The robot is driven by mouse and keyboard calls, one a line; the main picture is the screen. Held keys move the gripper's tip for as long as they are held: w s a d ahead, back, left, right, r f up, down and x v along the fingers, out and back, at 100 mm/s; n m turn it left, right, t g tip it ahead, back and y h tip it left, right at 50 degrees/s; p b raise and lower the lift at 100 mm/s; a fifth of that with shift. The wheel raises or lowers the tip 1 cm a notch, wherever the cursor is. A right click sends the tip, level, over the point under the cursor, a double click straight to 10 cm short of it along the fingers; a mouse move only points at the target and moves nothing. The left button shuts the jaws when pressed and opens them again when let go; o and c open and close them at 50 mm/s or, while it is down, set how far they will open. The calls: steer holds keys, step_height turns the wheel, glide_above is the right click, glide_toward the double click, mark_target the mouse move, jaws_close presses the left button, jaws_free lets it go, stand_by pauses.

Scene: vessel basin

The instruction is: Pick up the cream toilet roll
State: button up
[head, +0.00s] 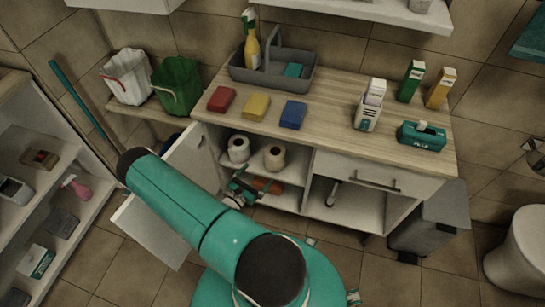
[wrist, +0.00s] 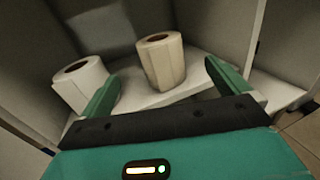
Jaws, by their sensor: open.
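The cream toilet roll (head: 274,157) stands upright on the upper shelf (head: 285,174) inside the open cabinet. In the wrist view the cream roll (wrist: 162,60) is ahead, between the lines of my two fingers. A white toilet roll (head: 238,149) stands to its left; it also shows in the wrist view (wrist: 81,84), by the left finger. My gripper (head: 245,184) is at the cabinet opening, in front of the rolls. In the wrist view my gripper (wrist: 160,76) is open, with nothing between its fingers. The cream roll is apart from both fingers.
The counter (head: 335,125) above carries red, yellow and blue blocks, a grey caddy (head: 273,66) and several boxes. An open cabinet door (head: 192,158) stands left of the opening. A divider (head: 307,180) bounds it on the right. An orange-brown item (head: 266,186) lies below the shelf.

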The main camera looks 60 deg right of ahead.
mark_target(270, 161)
steer(key=d, duration=0.2)
steer(key=s+d, duration=0.1)
steer(key=d, duration=0.5)
steer(key=shift+s, duration=0.25)
steer(key=shift+s+d+f, duration=0.1)
steer(key=shift+d, duration=1.25)
steer(key=shift+s+d, duration=0.1)
steer(key=shift+d, duration=1.25)
steer(key=c, duration=1)
steer(key=shift+c, duration=0.2)
